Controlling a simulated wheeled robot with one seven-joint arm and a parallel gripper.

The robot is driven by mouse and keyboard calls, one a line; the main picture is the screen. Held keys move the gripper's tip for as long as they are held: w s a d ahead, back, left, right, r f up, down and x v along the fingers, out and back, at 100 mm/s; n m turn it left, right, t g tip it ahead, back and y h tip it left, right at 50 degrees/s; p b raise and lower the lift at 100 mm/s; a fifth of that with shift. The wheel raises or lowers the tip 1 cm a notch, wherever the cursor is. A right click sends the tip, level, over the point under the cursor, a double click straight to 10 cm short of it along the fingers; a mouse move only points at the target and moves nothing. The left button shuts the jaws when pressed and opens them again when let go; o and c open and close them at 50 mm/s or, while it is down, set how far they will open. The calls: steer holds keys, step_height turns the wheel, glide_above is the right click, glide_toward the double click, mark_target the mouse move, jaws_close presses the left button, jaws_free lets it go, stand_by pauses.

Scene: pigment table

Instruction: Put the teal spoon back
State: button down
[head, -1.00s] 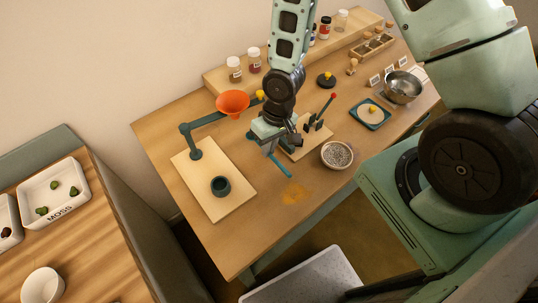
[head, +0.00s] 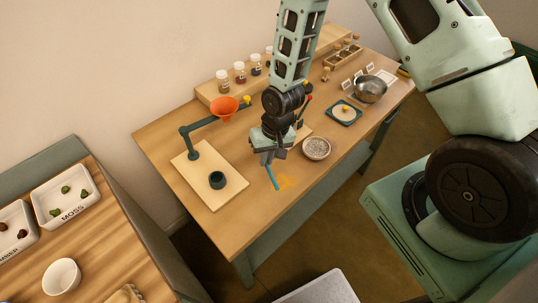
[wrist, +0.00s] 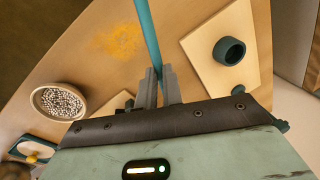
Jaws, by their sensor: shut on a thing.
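My gripper (head: 267,160) is shut on the teal spoon (head: 272,178), which hangs down at a slant over the front part of the pigment table. In the wrist view the spoon (wrist: 147,32) runs from between my two fingers (wrist: 160,88) up out of the picture, so its far end is out of view there. Its lower end appears beside the patch of orange powder (head: 286,182). I cannot tell whether it touches the table. No holder for the spoon can be made out for sure.
A dark teal cup (head: 217,180) stands on a pale board (head: 233,193), with an orange funnel (head: 224,109) on a stand behind. A bowl of grey grains (head: 316,149) is right of my gripper. Several jars (head: 239,72) line the back shelf.

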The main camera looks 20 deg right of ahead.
mark_target(266, 179)
steer(key=shift+f+b, duration=2.5)
steer(key=shift+f, duration=1)
steer(key=shift+f+b, duration=0.5)
steer(key=shift+f, duration=0.15)
steer(key=c, duration=1.5)
jaws_free()
steer(key=shift+d, duration=0.1)
steer(key=d+r+b, duration=0.2)
steer(key=d+r, duration=0.1)
steer(key=r, duration=1.4)
steer(key=s+a+r+n+b, duration=0.1)
steer(key=s+a+r+n, duration=0.1)
steer(key=s, duration=0.4)
steer(key=s+a+r+n+h+b, duration=0.1)
steer(key=s+a+r+n, duration=0.2)
steer(key=s, duration=0.4)
steer(key=s+a+r+n+b, duration=0.2)
steer(key=s+a+n, duration=0.1)
steer(key=s, duration=0.3)
steer(key=shift+s+a+r+n+h, duration=0.3)
steer(key=shift+a+r, duration=0.1)
steer(key=shift+a, duration=0.3)
